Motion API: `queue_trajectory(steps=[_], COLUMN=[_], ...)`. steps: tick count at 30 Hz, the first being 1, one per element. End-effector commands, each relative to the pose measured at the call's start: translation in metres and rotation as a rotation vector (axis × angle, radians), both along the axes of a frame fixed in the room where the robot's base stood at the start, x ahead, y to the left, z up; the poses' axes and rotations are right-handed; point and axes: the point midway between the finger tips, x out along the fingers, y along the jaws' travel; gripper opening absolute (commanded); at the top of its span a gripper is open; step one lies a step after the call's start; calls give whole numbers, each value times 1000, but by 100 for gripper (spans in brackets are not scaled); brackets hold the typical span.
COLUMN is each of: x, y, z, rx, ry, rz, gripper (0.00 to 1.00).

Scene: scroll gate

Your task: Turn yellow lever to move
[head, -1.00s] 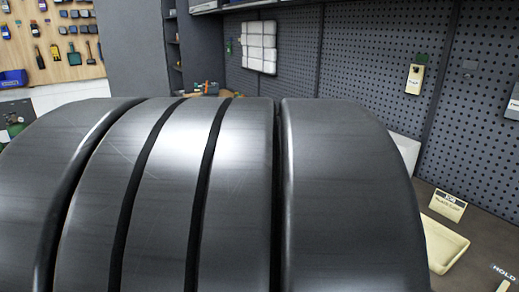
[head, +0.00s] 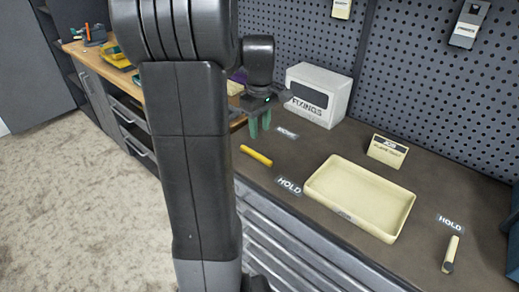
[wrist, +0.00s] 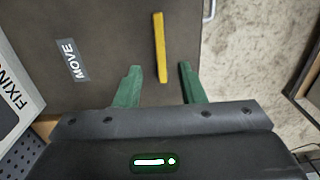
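The yellow lever (head: 256,155) lies near the front edge of the dark counter, between a MOVE label (head: 286,132) and a HOLD label (head: 289,185). My gripper (head: 260,123) is above and behind it, its green fingers pointing down, apart from it. In the wrist view the yellow lever (wrist: 160,45) runs lengthwise, and its near end shows between the two spread, empty fingertips (wrist: 160,69). The MOVE label (wrist: 73,60) lies to the left there. A cream lever with a dark end (head: 450,254) is at the right beside another HOLD label (head: 450,225).
A cream tray (head: 325,190) and a small sign (head: 388,151) are right of the lever. A white FIXINGS box (head: 319,93) stands behind, close to my gripper. Pegboard rises at the back. Open floor (head: 80,200) lies left of the counter.

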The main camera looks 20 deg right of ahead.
Motion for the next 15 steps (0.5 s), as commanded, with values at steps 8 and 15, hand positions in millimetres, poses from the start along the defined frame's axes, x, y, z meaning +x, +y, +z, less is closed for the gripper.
queue_trajectory(steps=[8,15], x=[-1,0], y=[1,1], z=[-61,-92], rx=[2,0], ry=[5,1], rz=[-1,-1], gripper=[36,36])
